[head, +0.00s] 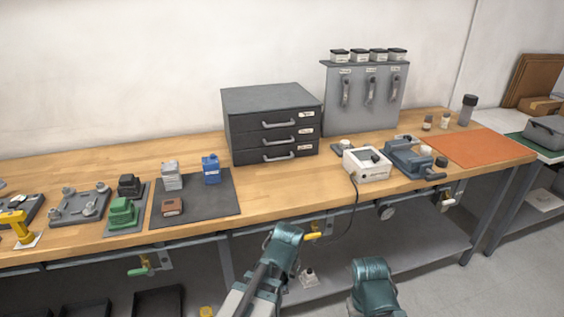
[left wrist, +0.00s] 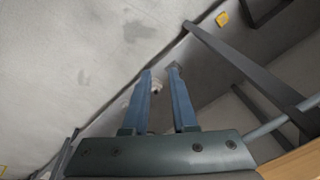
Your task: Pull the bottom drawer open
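The dark grey drawer unit (head: 270,98) stands at the back of the wooden workbench, with three stacked drawers facing me. The bottom drawer (head: 246,157) is shut and has a light bar handle (head: 279,157) and a small label at its right. The two drawers above it are also shut. My left gripper (left wrist: 161,78) is open and empty in the left wrist view, with its blue fingers apart. That view shows grey floor and bench frame, not the drawer. In the head view both of my arms are low in front of the bench, away from the drawer; my right gripper's fingers do not show.
A white device (head: 367,165) and a blue-grey device (head: 408,158) sit right of the drawer unit. A dark mat (head: 222,200) with small blocks lies to its left. Bare bench top lies before the drawers. The bench's front edge is between my arms and them.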

